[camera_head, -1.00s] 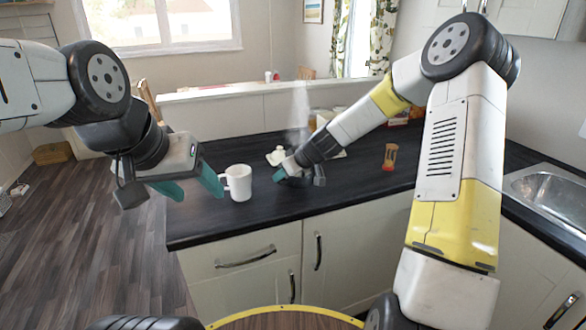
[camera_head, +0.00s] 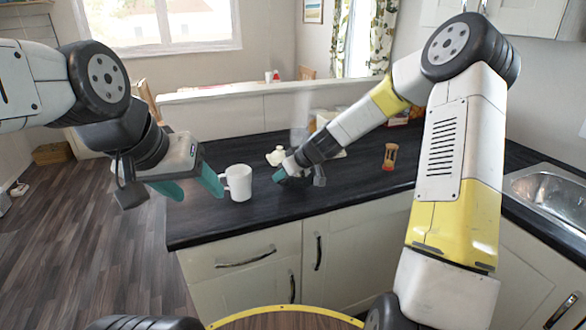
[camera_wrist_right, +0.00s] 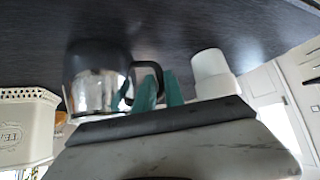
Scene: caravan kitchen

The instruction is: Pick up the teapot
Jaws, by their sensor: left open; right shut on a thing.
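The teapot (camera_wrist_right: 96,82), with a shiny metal body and black top and handle, shows in the right wrist view. My right gripper (camera_wrist_right: 158,92) is shut on its black handle, with teal fingers at the handle's side. In the head view my right gripper (camera_head: 281,176) is low over the dark counter, and the teapot is mostly hidden or hard to make out there. My left gripper (camera_head: 193,187) is open and empty, left of the white mug (camera_head: 239,183).
The mug also shows in the right wrist view (camera_wrist_right: 210,73). A cream lettered container (camera_wrist_right: 26,128) stands at that view's left. In the head view a small white item (camera_head: 276,156) and an orange-brown item (camera_head: 389,157) stand on the counter (camera_head: 350,190). A sink (camera_head: 548,190) is at right.

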